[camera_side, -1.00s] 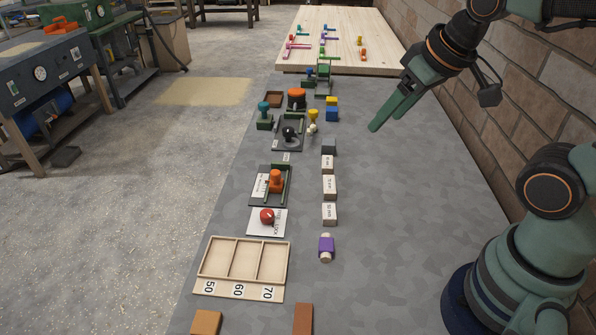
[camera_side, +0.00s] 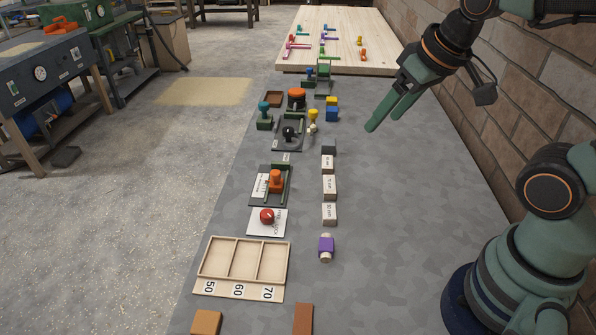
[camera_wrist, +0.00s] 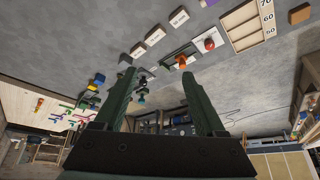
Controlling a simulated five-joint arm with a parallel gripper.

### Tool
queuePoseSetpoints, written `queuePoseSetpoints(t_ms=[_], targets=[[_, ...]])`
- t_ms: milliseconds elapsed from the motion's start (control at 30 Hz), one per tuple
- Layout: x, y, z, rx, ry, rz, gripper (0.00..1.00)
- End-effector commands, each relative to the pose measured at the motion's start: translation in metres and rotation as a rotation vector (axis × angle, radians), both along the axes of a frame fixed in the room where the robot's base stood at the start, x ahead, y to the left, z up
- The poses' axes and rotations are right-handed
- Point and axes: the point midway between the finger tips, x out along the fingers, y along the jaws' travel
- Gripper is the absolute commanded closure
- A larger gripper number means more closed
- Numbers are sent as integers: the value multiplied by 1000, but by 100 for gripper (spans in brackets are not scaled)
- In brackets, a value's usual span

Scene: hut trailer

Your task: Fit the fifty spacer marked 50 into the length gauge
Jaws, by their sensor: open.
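Several pale wooden spacer blocks with white labels stand in a row on the grey bench, a near one (camera_side: 329,213), a middle one (camera_side: 329,187) and a far one (camera_side: 328,163). They also show in the wrist view (camera_wrist: 179,18); their print is too small to read surely. A dark plate with green rails and an orange knob (camera_side: 275,178) lies left of the row; I cannot tell surely that it is the length gauge. My gripper (camera_side: 381,121) is open and empty, raised above the bench right of the row. Its two fingers (camera_wrist: 158,74) are apart in the wrist view.
A wooden tray marked 50, 60, 70 (camera_side: 240,285) has empty compartments. A red knob (camera_side: 267,215) on a white card, a purple-banded peg (camera_side: 326,248) and several coloured blocks stand nearby. A brick wall (camera_side: 500,110) borders the right. The bench right of the row is clear.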

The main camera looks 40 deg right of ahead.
Motion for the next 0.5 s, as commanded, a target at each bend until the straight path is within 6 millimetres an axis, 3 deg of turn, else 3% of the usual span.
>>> queuePoseSetpoints(t_ms=[267, 500], targets=[[31, 16, -27, 100, 173, -209, 28], [60, 35, -69, 152, 329, -441, 28]])
